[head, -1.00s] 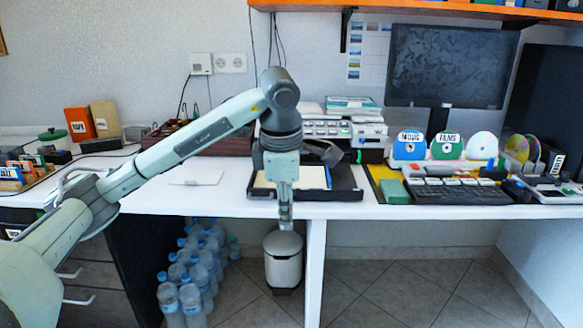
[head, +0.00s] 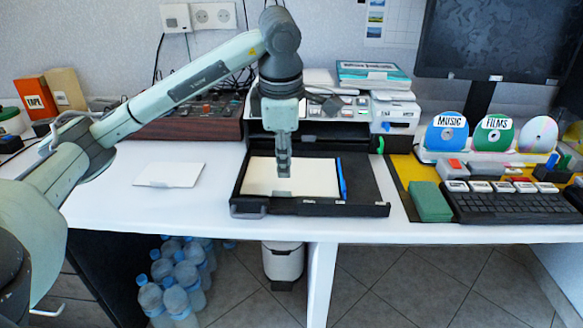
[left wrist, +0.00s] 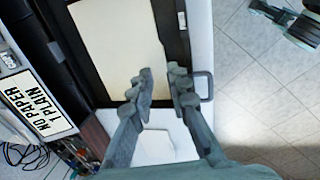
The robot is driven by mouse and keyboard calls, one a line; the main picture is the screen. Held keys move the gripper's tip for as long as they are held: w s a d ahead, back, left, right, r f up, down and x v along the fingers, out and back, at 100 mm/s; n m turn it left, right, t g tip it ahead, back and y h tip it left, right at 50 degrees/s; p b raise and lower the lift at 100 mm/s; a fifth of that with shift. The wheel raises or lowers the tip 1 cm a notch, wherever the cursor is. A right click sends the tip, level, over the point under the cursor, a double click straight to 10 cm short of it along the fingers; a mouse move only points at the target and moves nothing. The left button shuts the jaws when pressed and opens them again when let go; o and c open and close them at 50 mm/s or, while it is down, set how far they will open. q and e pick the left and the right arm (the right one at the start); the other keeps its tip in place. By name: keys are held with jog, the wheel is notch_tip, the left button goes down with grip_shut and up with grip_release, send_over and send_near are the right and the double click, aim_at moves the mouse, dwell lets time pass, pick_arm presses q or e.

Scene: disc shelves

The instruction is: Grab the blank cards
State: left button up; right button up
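A pale cream stack of blank cards or sheets (head: 258,178) lies flat in a black open tray (head: 375,205) on the white desk. The stack also shows in the left wrist view (left wrist: 112,45). A white blank sheet or card (head: 170,175) lies on the desk left of the tray. It shows below the fingers in the wrist view (left wrist: 166,149). My left gripper (head: 284,176) points down over the cream stack, near the tray's front edge. In the wrist view (left wrist: 162,90) its fingers stand apart with nothing between them. Whether they touch the stack is unclear.
A printer-like device (head: 330,110) stands behind the tray. A blue pen-like strip (head: 342,180) lies beside the stack. A green box (head: 430,202) and black keyboard (head: 510,203) are at right. A dark grey-green part (left wrist: 290,25), possibly of my right arm, shows over the floor.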

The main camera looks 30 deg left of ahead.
aim_at(284, 191)
pick_arm(q)
jog(key=x, duration=0.6)
jog(key=shift+s+f, duration=0.3)
jog(key=shift+w+f, duration=0.15)
jog(key=shift+f, duration=0.35)
grip_shut()
